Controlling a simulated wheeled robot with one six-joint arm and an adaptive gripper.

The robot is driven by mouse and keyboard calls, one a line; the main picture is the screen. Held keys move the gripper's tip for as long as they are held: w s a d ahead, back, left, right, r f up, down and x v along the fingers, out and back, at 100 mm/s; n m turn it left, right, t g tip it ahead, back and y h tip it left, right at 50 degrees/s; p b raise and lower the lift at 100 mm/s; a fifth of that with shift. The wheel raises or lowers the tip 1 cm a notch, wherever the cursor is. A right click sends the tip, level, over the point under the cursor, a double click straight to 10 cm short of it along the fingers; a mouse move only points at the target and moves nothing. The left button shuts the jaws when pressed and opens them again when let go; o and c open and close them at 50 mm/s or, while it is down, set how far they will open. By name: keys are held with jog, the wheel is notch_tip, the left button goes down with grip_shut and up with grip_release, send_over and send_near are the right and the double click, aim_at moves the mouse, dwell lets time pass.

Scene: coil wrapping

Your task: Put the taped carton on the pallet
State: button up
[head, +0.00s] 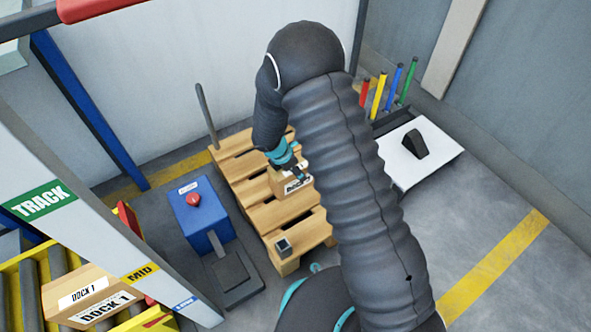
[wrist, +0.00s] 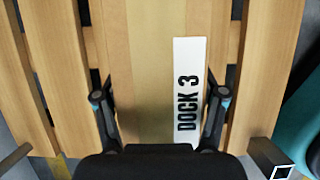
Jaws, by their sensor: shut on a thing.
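The taped carton (head: 281,182) is small and brown with a white "DOCK 3" label. My gripper (head: 290,166) is shut on it from above. In the wrist view the carton (wrist: 150,65) lies between the two fingers of my gripper (wrist: 161,112), with a paler tape band along its top beside the label. The wooden pallet (head: 272,219) lies under the carton, its slats showing on both sides in the wrist view (wrist: 58,75). I cannot tell whether the carton touches the slats. My arm hides the pallet's right part.
A small dark box (head: 283,247) is at the pallet's front corner. A blue pedestal with a red button (head: 193,199) stands left. A "DOCK 1" carton (head: 75,290) sits on the roller conveyor (head: 30,280). A white board with a black block (head: 415,143) and coloured posts (head: 380,95) are right.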

jog(key=shift+f, duration=0.1)
jog(key=o, duration=1.8)
jog(key=shift+c, duration=0.2)
